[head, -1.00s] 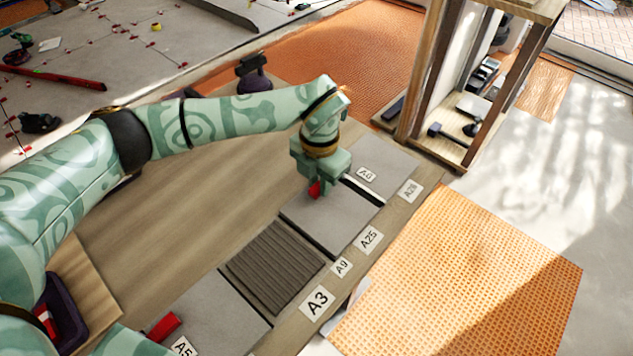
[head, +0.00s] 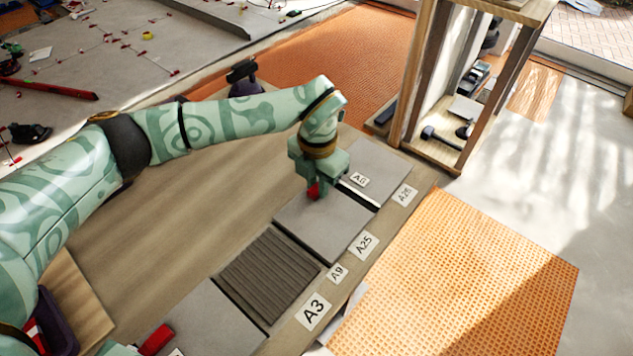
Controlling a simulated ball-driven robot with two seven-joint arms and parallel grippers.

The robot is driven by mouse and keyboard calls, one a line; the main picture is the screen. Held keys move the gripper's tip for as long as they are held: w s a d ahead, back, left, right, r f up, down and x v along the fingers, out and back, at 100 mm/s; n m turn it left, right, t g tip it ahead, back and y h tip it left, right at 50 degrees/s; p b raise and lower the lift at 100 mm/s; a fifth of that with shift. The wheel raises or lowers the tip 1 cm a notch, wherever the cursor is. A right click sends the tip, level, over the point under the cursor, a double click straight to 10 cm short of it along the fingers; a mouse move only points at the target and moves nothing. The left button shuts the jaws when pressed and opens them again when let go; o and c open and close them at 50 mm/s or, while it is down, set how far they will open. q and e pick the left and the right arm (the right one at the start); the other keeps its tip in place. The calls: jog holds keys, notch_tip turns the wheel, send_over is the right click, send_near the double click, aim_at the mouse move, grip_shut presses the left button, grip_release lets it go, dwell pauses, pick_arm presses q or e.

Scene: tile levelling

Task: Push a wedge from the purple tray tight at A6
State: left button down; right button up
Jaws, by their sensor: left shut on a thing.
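My left gripper (head: 316,190) is shut on a red wedge (head: 313,192) at the far edge of a grey tile, near the gap by the A6 label (head: 359,180). Most of the wedge is hidden by the fingers, and I cannot tell how deep it sits. The purple tray (head: 56,325) is at the lower left with red wedges (head: 36,337) in it, partly covered by my arm. My right gripper is not in view.
Grey tiles (head: 325,228) and a ribbed brown panel (head: 270,275) lie along the wooden bench. Labels A26 (head: 404,194), A25 (head: 363,244), A9 (head: 337,273) and A3 (head: 313,311) line its right edge. Another red wedge (head: 156,340) is at the lower left. A wooden shelf (head: 450,140) stands behind.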

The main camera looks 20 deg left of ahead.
pick_arm(q)
jog(key=shift+w+d+r, duration=0.1)
jog(key=shift+w+d, duration=0.2)
jog(key=shift+w, duration=0.5)
dwell(0.7)
jog(key=c, duration=1.2)
grip_release()
jog(key=shift+c, duration=0.2)
